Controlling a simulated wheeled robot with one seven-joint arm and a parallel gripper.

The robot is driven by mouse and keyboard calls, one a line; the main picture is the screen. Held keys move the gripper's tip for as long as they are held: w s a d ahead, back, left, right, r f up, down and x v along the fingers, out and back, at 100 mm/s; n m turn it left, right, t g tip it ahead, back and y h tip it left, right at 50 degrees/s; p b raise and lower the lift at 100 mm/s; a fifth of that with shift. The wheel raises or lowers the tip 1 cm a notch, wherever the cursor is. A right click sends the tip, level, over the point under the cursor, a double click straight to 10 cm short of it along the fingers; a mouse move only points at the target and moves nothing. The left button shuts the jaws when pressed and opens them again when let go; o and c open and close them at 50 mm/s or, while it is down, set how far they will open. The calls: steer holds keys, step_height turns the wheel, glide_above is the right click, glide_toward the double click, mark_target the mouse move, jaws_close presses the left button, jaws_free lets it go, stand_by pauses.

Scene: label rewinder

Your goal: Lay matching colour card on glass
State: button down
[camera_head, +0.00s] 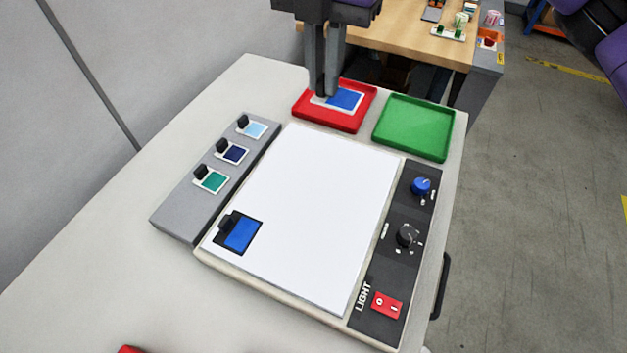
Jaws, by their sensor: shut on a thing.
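My gripper (323,95) reaches down over the red tray (340,124) at the back of the table. It is shut on the left end of a blue card (345,99) with a white border; the fingers hide the part they grip. The card is in or just above the red tray; I cannot tell if it touches the floor. The white glass (310,200) is a large flat panel. A blue patch in a black frame (240,233) with a black block lies at its near left corner.
A grey rack (175,215) left of the glass holds light blue (256,130), navy (236,154) and teal (214,181) cards with black knobs. A green tray (415,128) is empty. A dark panel at right has a blue knob (421,187), a black knob (406,236) and a red light switch (387,305).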

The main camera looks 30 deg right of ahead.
mark_target(319, 182)
steer(key=f, duration=0.6)
steer(key=f+p, duration=0.1)
steer(key=f, duration=1.3)
steer(key=shift+s+a, duration=0.1)
steer(key=shift+a, duration=0.15)
steer(key=shift+f, duration=0.1)
steer(key=c, duration=1.5)
jaws_free()
step_height(319, 182, up, 12)
steer(key=shift+r, duration=0.2)
